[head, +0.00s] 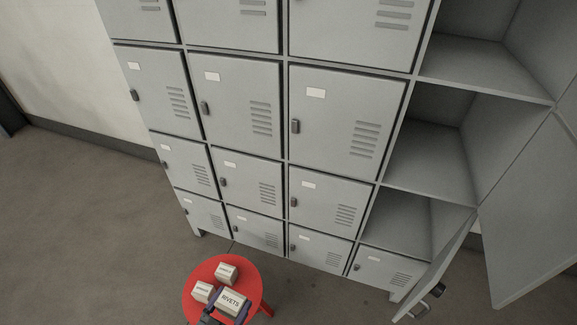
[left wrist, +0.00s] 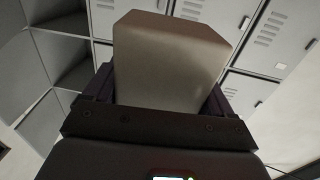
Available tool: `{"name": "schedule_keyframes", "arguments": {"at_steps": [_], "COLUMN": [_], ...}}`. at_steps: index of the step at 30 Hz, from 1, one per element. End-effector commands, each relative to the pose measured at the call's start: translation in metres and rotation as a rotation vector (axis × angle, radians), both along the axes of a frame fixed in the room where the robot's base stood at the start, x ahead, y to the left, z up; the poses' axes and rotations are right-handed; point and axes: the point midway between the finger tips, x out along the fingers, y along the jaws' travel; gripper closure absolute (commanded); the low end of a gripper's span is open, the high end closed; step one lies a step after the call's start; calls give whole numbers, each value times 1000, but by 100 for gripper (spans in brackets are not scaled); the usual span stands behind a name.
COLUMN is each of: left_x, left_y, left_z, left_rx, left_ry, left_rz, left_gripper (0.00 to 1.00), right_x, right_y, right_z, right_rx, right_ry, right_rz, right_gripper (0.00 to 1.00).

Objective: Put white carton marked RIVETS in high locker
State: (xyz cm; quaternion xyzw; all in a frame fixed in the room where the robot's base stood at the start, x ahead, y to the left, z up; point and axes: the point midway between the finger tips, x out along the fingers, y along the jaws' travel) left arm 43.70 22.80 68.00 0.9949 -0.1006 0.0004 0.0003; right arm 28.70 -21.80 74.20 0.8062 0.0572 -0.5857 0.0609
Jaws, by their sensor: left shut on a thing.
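The white carton marked RIVETS (head: 231,301) is above the red stool in the head view, with its lettered face showing. My left gripper (head: 229,307) is shut on it, one finger on each side. In the left wrist view the carton (left wrist: 168,65) fills the space between the fingers of my left gripper (left wrist: 155,95). The high locker (head: 480,62) is an open compartment at the upper right of the head view, and it looks empty. My right gripper is in neither view.
Two other small cartons, one at the back (head: 227,271) and one at the left (head: 202,292), stand on the red stool (head: 243,264). Open locker doors (head: 530,215) stick out at the right. Floor is clear at the left.

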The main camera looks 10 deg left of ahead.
Motion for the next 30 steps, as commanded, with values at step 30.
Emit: {"name": "schedule_keyframes", "arguments": {"at_steps": [30], "left_x": [55], "left_y": [-18], "left_z": [280], "left_rx": [1], "left_ry": [-1], "left_rz": [203], "left_gripper": [56], "right_x": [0], "right_y": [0], "right_z": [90], "right_rx": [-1], "right_ry": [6], "right_rz": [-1], "right_gripper": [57]}}
